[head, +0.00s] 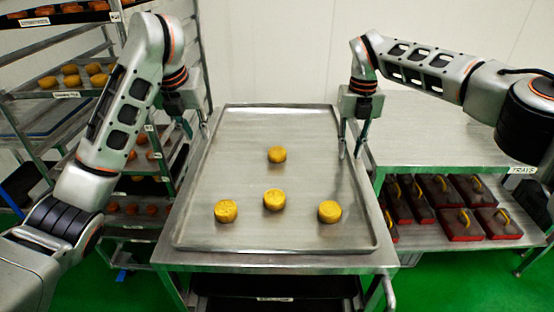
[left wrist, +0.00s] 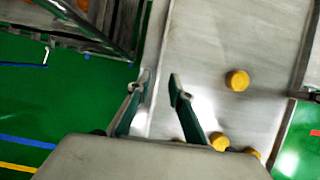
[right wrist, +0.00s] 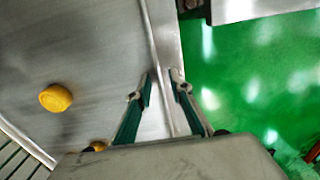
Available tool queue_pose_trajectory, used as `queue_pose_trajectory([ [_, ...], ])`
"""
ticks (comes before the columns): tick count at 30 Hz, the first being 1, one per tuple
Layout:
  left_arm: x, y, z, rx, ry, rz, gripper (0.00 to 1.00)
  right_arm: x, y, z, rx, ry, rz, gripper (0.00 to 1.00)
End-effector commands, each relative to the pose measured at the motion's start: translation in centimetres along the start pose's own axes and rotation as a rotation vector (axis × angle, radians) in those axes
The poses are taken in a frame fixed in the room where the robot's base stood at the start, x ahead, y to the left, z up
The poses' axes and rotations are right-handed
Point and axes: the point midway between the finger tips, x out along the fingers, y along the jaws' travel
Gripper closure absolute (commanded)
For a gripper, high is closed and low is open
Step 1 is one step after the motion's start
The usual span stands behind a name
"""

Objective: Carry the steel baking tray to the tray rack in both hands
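The steel baking tray (head: 310,165) lies flat on a steel table (head: 280,262) in the middle of the head view, with several round yellow pieces (head: 274,199) on it. My left gripper (head: 197,128) is at the tray's left edge. In the left wrist view its fingers (left wrist: 157,88) are apart, on either side of the rim. My right gripper (head: 350,154) is at the right edge. In the right wrist view its fingers (right wrist: 161,82) are apart, with the rim between them. Contact with the rim cannot be told. The tray rack (head: 60,97) stands at the left.
The rack's shelves hold trays of orange and yellow pieces. Green floor (head: 450,285) is free at front right.

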Motion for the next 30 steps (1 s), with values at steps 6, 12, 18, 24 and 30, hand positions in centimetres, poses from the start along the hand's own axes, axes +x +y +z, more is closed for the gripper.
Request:
queue_pose_trajectory([
  [6, -3.0, 0.1, 0.1, 0.001, -0.004, 0.003, 0.79, 0.0, 0.0, 0.0, 0.000, 0.000, 0.000, 0.79],
  [12, -3.8, 0.1, 0.0, 0.000, 0.000, 0.002, 0.79, -0.2, 0.0, 0.0, 0.000, 0.000, 0.000, 0.79],
  [18, -3.8, 0.0, 0.0, 0.000, 0.001, 0.001, 0.79, -2.7, 0.0, 0.1, 0.002, -0.004, -0.001, 0.79],
  [24, -3.8, 0.0, 0.0, 0.000, 0.000, 0.001, 0.79, -6.8, 0.1, 0.1, 0.002, -0.004, 0.000, 0.79],
  [30, -3.8, 0.0, 0.0, 0.000, 0.001, 0.001, 0.79, -10.2, 0.0, 0.0, 0.001, -0.004, -0.001, 0.79],
])
